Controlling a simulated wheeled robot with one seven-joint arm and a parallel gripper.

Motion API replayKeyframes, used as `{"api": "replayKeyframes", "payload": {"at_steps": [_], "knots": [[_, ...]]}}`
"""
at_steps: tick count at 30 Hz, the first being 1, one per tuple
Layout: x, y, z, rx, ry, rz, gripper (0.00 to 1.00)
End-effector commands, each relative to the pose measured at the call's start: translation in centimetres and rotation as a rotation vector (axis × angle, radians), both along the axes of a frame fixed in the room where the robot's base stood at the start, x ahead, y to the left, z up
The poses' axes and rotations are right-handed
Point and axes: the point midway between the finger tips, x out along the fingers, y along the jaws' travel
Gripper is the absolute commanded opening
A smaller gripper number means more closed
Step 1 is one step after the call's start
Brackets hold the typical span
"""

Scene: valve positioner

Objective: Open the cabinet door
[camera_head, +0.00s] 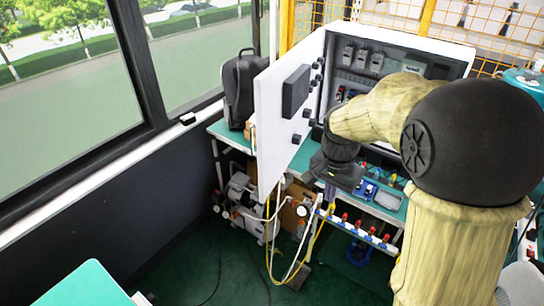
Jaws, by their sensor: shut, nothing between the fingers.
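The white cabinet (468,52) stands on the bench at the back. Its white door (270,118) stands wide open, swung out to the left, with dark parts on its inner face. The grey interior with rows of electrical devices shows to the right of the door. My gripper (332,192) is shut and empty, pointing down in front of the cabinet, just right of the door's lower part. Its fingertips are dark and hard to make out. I cannot tell whether it touches the door. My arm hides the cabinet's lower right part.
The teal-topped bench (222,131) carries a black bag (241,88) left of the door. Below are a compressor-like machine (243,203), yellow hoses and a blue manifold with red fittings (357,231). Windows line the left wall. Another teal surface (88,287) is at lower left. The green floor between is mostly clear.

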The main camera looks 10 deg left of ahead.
Motion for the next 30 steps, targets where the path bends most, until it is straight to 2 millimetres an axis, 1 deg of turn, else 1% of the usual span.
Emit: {"api": "replayKeyframes", "payload": {"at_steps": [1,5,6,9,12,13,15,17,30], "knots": [[-1.4,-1.6,-0.6,0.006,-0.014,0.050,0.00],[-4.8,-4.6,-2.1,0.003,-0.062,0.210,0.00],[-5.9,-5.4,-2.6,-0.002,-0.077,0.259,0.00],[-8.7,-7.1,-3.7,-0.020,-0.113,0.375,0.00],[-10.9,-8.2,-4.5,-0.041,-0.138,0.463,0.00],[-11.4,-8.4,-4.7,-0.047,-0.144,0.482,0.00],[-12.1,-8.7,-4.9,-0.056,-0.153,0.515,0.00],[-12.4,-8.8,-5.1,-0.060,-0.156,0.528,0.00],[-12.4,-8.8,-5.1,-0.060,-0.156,0.532,0.00]]}}
